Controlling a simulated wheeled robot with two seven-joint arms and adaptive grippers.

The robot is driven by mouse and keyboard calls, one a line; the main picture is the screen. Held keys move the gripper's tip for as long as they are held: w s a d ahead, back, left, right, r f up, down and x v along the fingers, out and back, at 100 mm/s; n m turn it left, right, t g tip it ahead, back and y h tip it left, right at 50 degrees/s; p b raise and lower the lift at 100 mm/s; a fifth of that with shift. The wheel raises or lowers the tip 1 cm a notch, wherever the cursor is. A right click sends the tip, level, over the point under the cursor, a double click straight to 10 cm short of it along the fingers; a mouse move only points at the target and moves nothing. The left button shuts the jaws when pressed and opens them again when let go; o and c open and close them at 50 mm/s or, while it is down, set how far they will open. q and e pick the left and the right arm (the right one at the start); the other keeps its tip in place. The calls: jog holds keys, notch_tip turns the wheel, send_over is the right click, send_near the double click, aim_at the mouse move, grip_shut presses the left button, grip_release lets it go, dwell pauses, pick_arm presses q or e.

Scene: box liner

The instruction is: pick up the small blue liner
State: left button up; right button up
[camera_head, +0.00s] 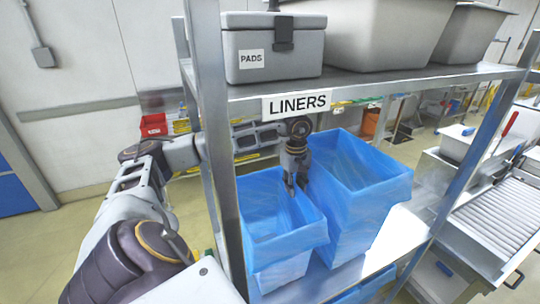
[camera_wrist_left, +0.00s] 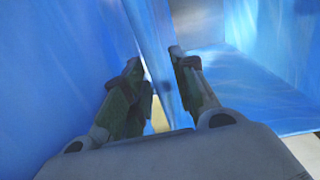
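The small blue liner (camera_head: 285,262) stands open-topped on the shelf at the left. A larger, taller blue liner (camera_head: 380,205) stands right beside it. My left gripper (camera_head: 291,188) points down at the small liner's rim, on the side facing the large liner. In the left wrist view, the gripper (camera_wrist_left: 156,78) has its two fingers apart, with a thin blue wall (camera_wrist_left: 158,35) running between them. The wall lies close to the right finger, and a gap shows at the left one. My right gripper is not in view.
The metal rack's front left post (camera_head: 212,130) stands close to my left arm. The upper shelf with the LINERS label (camera_head: 297,104) is just above the gripper. A grey PADS box (camera_head: 285,55) and grey bins (camera_head: 385,35) sit on it. A roller conveyor (camera_head: 500,205) is at the right.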

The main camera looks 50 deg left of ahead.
pick_arm(q)
jog(key=shift+c, duration=0.2)
grip_shut()
